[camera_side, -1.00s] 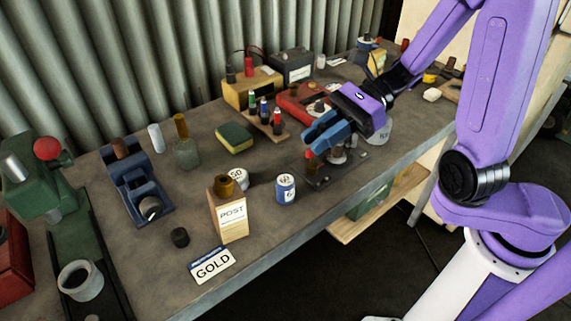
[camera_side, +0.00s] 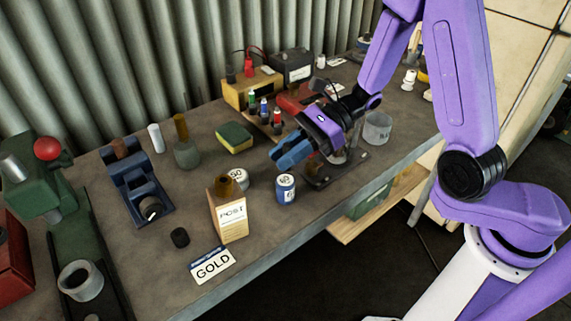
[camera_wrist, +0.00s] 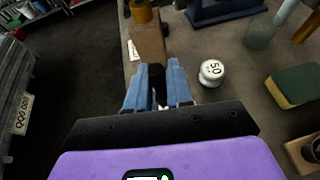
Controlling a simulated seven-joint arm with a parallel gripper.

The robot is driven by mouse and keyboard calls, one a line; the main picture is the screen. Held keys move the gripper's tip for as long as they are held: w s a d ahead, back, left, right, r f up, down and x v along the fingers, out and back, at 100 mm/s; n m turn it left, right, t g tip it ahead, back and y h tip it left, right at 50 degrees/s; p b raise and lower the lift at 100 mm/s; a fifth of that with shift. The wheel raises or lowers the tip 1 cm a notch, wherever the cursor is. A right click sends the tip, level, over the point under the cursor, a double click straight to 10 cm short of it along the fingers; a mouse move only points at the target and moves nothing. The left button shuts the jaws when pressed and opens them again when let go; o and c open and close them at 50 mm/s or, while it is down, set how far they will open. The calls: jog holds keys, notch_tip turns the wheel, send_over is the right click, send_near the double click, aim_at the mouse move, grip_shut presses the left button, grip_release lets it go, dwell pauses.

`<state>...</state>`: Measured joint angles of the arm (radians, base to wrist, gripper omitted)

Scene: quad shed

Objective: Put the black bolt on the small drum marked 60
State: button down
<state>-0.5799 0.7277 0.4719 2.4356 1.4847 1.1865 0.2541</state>
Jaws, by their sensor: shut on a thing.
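My gripper (camera_side: 285,157) is in the air over the bench, behind and just above the small blue drum marked 60 (camera_side: 286,187). Its blue fingers point left. In the wrist view my gripper (camera_wrist: 156,88) is shut on a dark piece, the black bolt (camera_wrist: 156,76), which shows between the fingertips. The bolt is hidden in the side view. The drum has a white label and stands upright with nothing visible on its top. I cannot make it out in the wrist view. A white drum marked 50 (camera_side: 237,177) stands to its left, and also in the wrist view (camera_wrist: 212,73).
A wooden POST block (camera_side: 229,218) with a brass piece on top stands left of the drums. A GOLD sign (camera_side: 212,264) and a dark cylinder (camera_side: 180,237) lie nearer the front. A sponge (camera_side: 235,138) lies behind. The bench front right of the sign is clear.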

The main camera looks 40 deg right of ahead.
jog(key=shift+w+a+f, duration=0.1)
jog(key=shift+w+f, duration=0.05)
jog(key=shift+f, duration=1.55)
jog(key=shift+f, duration=0.1)
jog(key=c, duration=1)
grip_release()
